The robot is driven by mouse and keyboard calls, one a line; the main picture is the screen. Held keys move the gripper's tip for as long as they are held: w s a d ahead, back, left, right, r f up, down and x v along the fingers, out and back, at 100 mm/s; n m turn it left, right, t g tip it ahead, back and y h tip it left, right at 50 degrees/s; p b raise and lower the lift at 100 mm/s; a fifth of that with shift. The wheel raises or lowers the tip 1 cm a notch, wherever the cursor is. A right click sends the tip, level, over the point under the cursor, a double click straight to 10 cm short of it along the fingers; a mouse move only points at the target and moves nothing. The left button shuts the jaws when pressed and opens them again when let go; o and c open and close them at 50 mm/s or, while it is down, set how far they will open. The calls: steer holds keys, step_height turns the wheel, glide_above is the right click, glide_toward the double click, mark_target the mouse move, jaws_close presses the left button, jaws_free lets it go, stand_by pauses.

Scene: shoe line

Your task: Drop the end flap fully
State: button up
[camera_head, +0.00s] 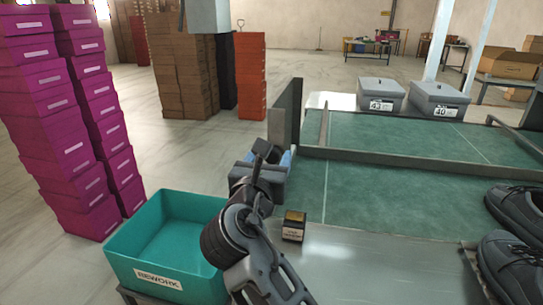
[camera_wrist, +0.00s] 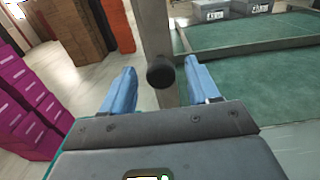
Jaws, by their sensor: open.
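The end flap (camera_head: 286,112) looks like a grey plate standing upright at the left end of the green belt. In the wrist view, its narrow upright face (camera_wrist: 155,30) rises between my fingers, with a round black knob (camera_wrist: 160,73) on it. My gripper (camera_head: 276,160) is at the belt's left end, just in front of the flap. In the wrist view, the blue fingers of my gripper (camera_wrist: 162,82) are apart, one on each side of the knob. I cannot tell whether either finger touches it. My wrist hides the flap's lower part in the head view.
A teal rework bin (camera_head: 118,248) stands at lower left, beside magenta box stacks (camera_head: 65,120). A small dark box (camera_head: 293,226) sits on the metal table (camera_head: 370,265). Black shoes (camera_head: 515,262) are at right; grey lidded boxes (camera_head: 381,94) stand behind the belt (camera_head: 400,190).

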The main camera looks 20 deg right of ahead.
steer(key=shift+x, duration=1.05)
jaws_close()
